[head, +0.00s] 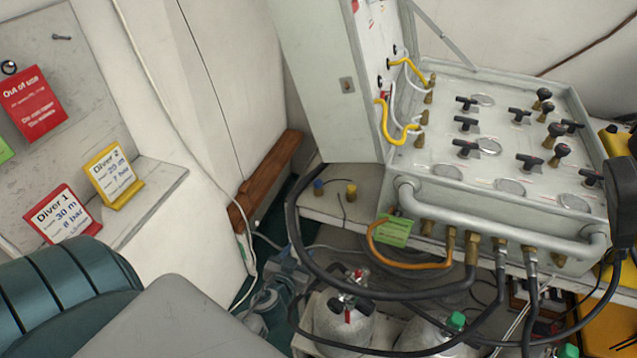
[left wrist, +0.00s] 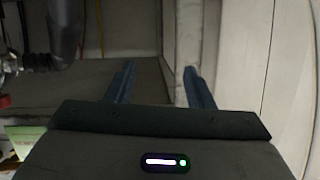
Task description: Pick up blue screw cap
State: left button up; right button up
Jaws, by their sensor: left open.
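The small blue screw cap (head: 318,187) stands on the pale shelf left of the open air panel in the head view. A yellow-brass cap (head: 351,191) stands just to its right. My left gripper (left wrist: 160,86) shows in the left wrist view as two blue fingers spread apart, with nothing between them. I cannot make out the blue cap in that view. Neither gripper shows in the head view.
The air panel (head: 455,205) with knobs and gauges fills the right. A black hose (head: 295,225) loops down close left of the caps. Gas cylinders (head: 345,325) stand below. A green card (head: 395,231) hangs at the panel's front.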

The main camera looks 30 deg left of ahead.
aim_at(317, 186)
pick_arm(q)
notch_tip(317, 186, up, 15)
jog(key=w+n+t, duration=0.1)
jog(key=t, duration=0.2)
jog(key=shift+y, duration=0.4)
jog(key=p+x, duration=0.1)
jog(key=x, duration=0.2)
jog(key=p+x, duration=0.2)
jog(key=x, duration=0.1)
jog(key=d+p+x, duration=0.1)
jog(key=p+x, duration=0.1)
jog(key=x, duration=0.2)
jog(key=shift+w+f, duration=0.15)
jog(key=shift+f, duration=0.05)
jog(key=shift+w+a+f, duration=0.15)
jog(key=shift+w, duration=0.15)
jog(key=shift+c, duration=0.2)
grip_shut()
